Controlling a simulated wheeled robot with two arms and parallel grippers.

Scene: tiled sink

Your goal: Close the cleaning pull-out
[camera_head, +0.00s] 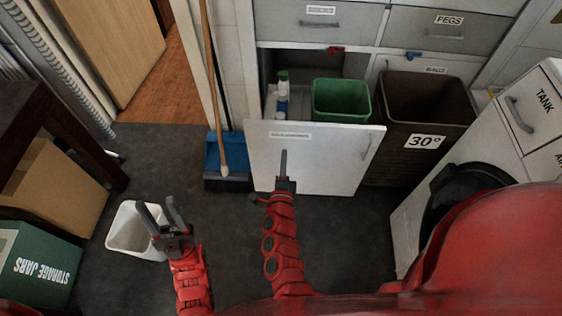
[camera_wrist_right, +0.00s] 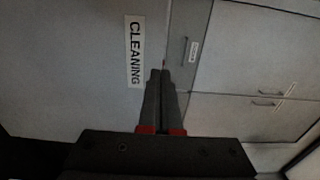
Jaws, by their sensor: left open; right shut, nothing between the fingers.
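The cleaning pull-out (camera_head: 330,165) stands open, its white front out from the cabinet, with a grey handle (camera_head: 368,146) at its right. A green bin (camera_head: 341,100) and bottles (camera_head: 282,95) stand inside it. Its CLEANING label (camera_wrist_right: 135,52) shows in the right wrist view. My right gripper (camera_head: 284,153) is shut and empty, in front of the panel below the label. In the wrist view its fingertips (camera_wrist_right: 159,72) are beside the label; I cannot tell whether they touch. My left gripper (camera_head: 160,208) is open and empty, above a small white bin.
The white bin (camera_head: 128,232) stands on the dark floor. A brown 30° hamper (camera_head: 415,115) stands right of the pull-out. A broom and blue dustpan (camera_head: 228,155) lean at its left. A white washer cabinet (camera_head: 408,225) is at right. Boxes (camera_head: 60,190) are at left.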

